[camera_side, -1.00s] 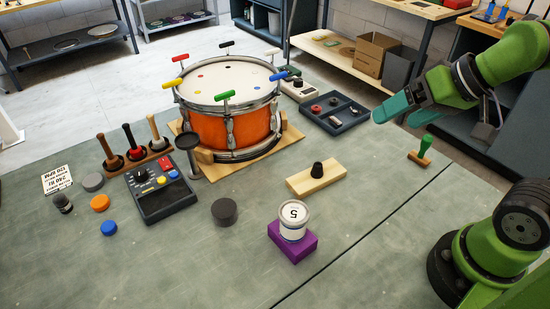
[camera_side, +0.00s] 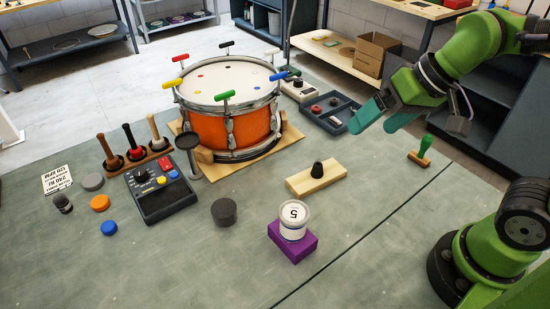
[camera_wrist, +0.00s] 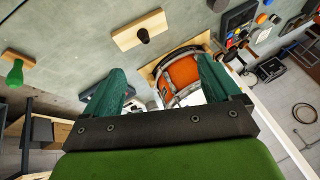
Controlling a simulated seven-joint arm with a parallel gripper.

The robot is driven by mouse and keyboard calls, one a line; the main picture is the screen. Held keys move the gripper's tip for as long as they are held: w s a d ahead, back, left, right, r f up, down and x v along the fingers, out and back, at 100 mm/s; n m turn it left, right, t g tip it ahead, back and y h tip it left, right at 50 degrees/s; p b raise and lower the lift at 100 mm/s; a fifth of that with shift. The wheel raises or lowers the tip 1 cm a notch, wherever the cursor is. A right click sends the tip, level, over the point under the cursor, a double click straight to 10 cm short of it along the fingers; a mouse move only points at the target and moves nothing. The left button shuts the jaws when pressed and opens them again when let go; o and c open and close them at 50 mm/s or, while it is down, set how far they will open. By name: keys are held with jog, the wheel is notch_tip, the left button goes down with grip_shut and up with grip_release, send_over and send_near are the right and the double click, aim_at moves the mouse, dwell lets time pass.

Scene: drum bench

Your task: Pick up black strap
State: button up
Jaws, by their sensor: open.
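My gripper (camera_side: 381,120) is open and empty, held in the air above the right part of the bench, near the dark tray. Its two teal fingers point down and to the left. In the wrist view my gripper (camera_wrist: 160,78) shows its fingers spread apart, with the orange drum (camera_wrist: 181,74) beyond and between them. I cannot pick out a black strap for certain in either view. A thin dark line (camera_side: 362,235) runs across the bench; I cannot tell whether it is a strap or a seam.
The orange drum (camera_side: 222,130) has coloured tuning keys around its rim. A dark divided tray (camera_side: 333,111), a wooden block with a black knob (camera_side: 317,178), a purple block (camera_side: 291,244) under a white can (camera_side: 292,220) and a green-handled stamp (camera_side: 424,150) stand around.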

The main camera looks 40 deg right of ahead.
jog(key=w+a+f+n+g, duration=0.1)
jog(key=w+a+f+g, duration=0.15)
jog(key=w+a, duration=0.75)
jog(key=m+g+h, duration=0.3)
send_over(223, 208)
jog(key=f, duration=1.5)
jog(key=shift+s+a, duration=0.15)
jog(key=shift+a, duration=0.15)
jog(key=shift+d+f, duration=0.2)
jog(key=shift+f, duration=1.1)
jog(key=shift+d+f, duration=0.15)
jog(key=shift+f, duration=1.15)
jog(key=shift+c, duration=0.4)
jog(key=c, duration=1)
jog(key=shift+r, duration=0.1)
jog(key=shift+c, duration=0.2)
